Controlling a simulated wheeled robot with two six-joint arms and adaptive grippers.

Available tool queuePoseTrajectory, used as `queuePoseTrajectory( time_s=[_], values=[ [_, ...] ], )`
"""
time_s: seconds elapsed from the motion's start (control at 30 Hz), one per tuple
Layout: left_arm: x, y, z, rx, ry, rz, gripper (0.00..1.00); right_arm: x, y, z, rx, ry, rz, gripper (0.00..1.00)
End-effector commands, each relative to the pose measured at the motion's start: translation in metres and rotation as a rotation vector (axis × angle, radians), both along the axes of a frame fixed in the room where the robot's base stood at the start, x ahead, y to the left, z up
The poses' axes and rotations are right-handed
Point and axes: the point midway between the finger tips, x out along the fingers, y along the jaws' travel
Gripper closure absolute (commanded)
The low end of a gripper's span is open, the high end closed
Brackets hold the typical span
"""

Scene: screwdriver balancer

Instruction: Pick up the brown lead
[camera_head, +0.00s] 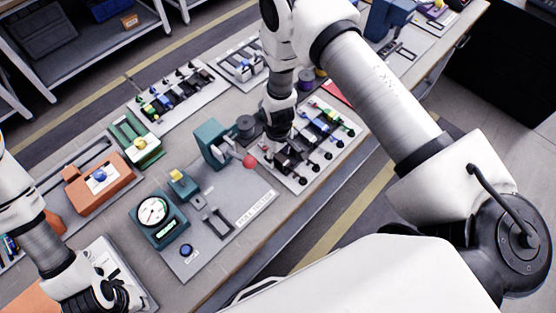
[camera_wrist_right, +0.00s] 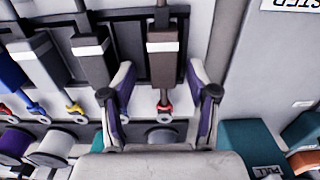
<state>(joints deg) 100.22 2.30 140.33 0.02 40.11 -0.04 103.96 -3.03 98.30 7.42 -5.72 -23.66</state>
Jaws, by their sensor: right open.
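The brown lead (camera_wrist_right: 163,62) lies in a black rack in the right wrist view. It has a dark brown body with a white band, and a red ring terminal at its near end. My right gripper (camera_wrist_right: 160,103) is open, with its purple-padded fingers on either side of the lead's near end. I cannot tell whether they touch it. In the head view my right gripper (camera_head: 284,150) is over the lead tray (camera_head: 303,182) and hides the lead. My left gripper (camera_head: 118,297) is at the lower left, away from the tray; its jaws are unclear.
A dark grey lead (camera_wrist_right: 95,62) lies just left of the brown one. In the head view, a teal pull tester (camera_head: 212,143) with a red knob (camera_head: 249,161) stands close to my right gripper. A dial gauge (camera_head: 152,212) and an orange fixture (camera_head: 100,184) are further left.

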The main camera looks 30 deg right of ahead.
Motion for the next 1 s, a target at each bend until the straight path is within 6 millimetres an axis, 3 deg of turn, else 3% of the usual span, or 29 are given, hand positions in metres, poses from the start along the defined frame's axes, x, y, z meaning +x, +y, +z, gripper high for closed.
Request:
queuePoseTrajectory(
  time_s=[0.13,0.27,0.3,0.73,1.0],
  values=[
    [0.0,0.0,0.002,0.0,0.0,0.0,1.0,0.0,0.0,0.002,0.0,0.0,0.001,0.49],
    [0.0,0.0,0.002,0.0,0.0,0.0,1.0,0.0,0.0,0.002,0.0,0.0,0.0,0.95],
    [0.0,0.0,0.002,0.0,0.0,0.0,1.0,0.0,0.0,0.002,0.0,0.0,0.0,1.0],
    [0.0,0.0,0.004,0.0,0.0,0.0,1.0,0.0,0.0,0.004,0.0,0.0,0.0,1.0],
    [0.0,0.0,0.018,0.0,0.0,0.0,1.0,0.002,-0.002,0.026,0.0,-0.002,-0.003,1.0]
  ],
)
